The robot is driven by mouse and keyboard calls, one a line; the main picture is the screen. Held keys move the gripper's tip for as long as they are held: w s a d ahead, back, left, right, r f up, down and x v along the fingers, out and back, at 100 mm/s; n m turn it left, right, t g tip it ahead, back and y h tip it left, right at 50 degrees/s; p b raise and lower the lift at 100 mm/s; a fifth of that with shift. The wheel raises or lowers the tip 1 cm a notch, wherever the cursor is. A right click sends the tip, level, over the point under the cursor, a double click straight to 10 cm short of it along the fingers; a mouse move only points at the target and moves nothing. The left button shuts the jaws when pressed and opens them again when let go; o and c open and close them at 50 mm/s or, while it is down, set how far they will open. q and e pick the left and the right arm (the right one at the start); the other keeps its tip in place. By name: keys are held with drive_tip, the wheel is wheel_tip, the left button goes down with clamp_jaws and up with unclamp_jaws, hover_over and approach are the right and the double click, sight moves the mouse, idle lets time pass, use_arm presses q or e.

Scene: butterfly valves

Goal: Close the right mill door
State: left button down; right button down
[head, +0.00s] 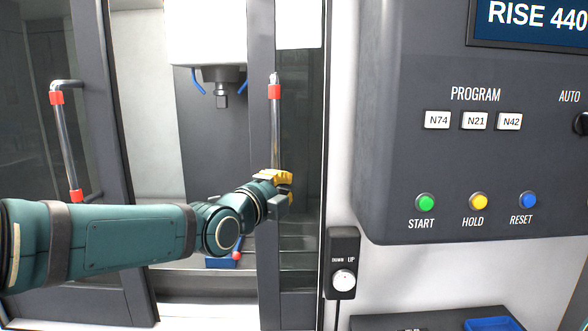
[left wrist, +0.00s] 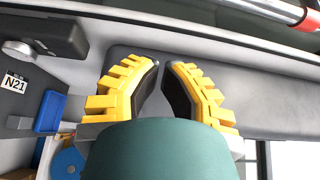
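The right mill door (head: 300,150) is a dark-framed glass panel at the right side of the mill opening. An open gap lies to its left. Its vertical metal handle (head: 276,130) has a red band near the top; its lower part is hidden behind my left gripper (head: 280,184). In the left wrist view a metal bar with a red band (left wrist: 305,20), likely this handle, lies at the top right, outside the fingers. The yellow fingers (left wrist: 163,64) nearly meet at their tips, with a narrow gap and nothing between. My right gripper is not in view.
The left mill door has a similar handle (head: 66,140). The spindle (head: 221,90) hangs inside the opening. The control panel (head: 450,150) with several buttons juts out at the right, above a small knob box (head: 343,262). A dark tray with a blue bin (head: 492,323) is below.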

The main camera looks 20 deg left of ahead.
use_arm(q)
drive_tip(key=w+a+p, duration=0.1)
drive_tip(key=w+p, duration=0.1)
drive_tip(key=w, duration=0.7)
drive_tip(key=shift+a+r, duration=0.25)
drive_tip(key=shift+r, duration=0.05)
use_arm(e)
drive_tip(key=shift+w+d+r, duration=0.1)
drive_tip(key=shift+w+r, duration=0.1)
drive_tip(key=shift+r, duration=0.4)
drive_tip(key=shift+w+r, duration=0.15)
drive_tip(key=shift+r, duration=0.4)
use_arm(q)
drive_tip(key=shift+a, duration=0.2)
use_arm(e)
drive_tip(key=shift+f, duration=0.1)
